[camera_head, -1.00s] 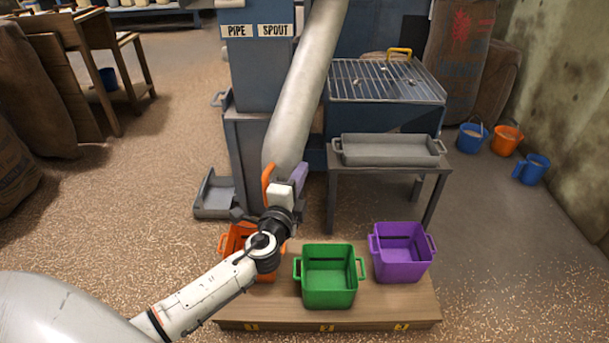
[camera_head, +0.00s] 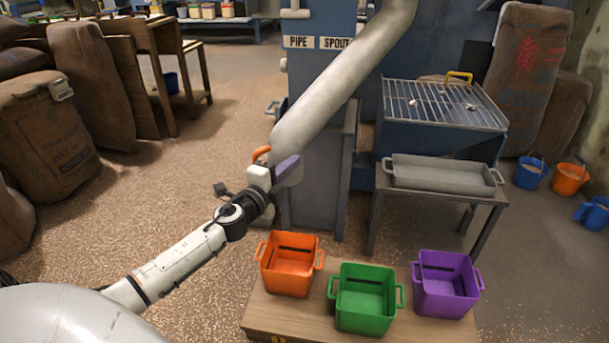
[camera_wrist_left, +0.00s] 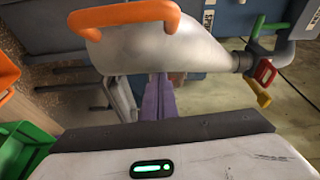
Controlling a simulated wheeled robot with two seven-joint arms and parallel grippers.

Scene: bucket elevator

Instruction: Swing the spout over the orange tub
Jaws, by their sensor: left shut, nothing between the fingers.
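The spout (camera_head: 335,90) is a long grey tube slanting down to the left, with an orange handle (camera_head: 261,153) at its lower end. The spout's mouth area shows above the orange tub (camera_head: 290,267) in the picture, but I cannot tell whether it is right over it. My left gripper (camera_head: 288,166), with purple fingers, is shut and empty beside the spout's lower end. In the left wrist view the spout (camera_wrist_left: 155,52) lies just beyond the fingers (camera_wrist_left: 158,98); contact is unclear. The orange tub also shows at the left edge (camera_wrist_left: 6,75). My right gripper is out of view.
A green tub (camera_head: 365,300) and a purple tub (camera_head: 446,285) share the wooden platform (camera_head: 262,315) with the orange one. A grey tray (camera_head: 442,172) stands on a table behind. Sacks (camera_head: 45,130) stand at the far left. The floor left of the platform is clear.

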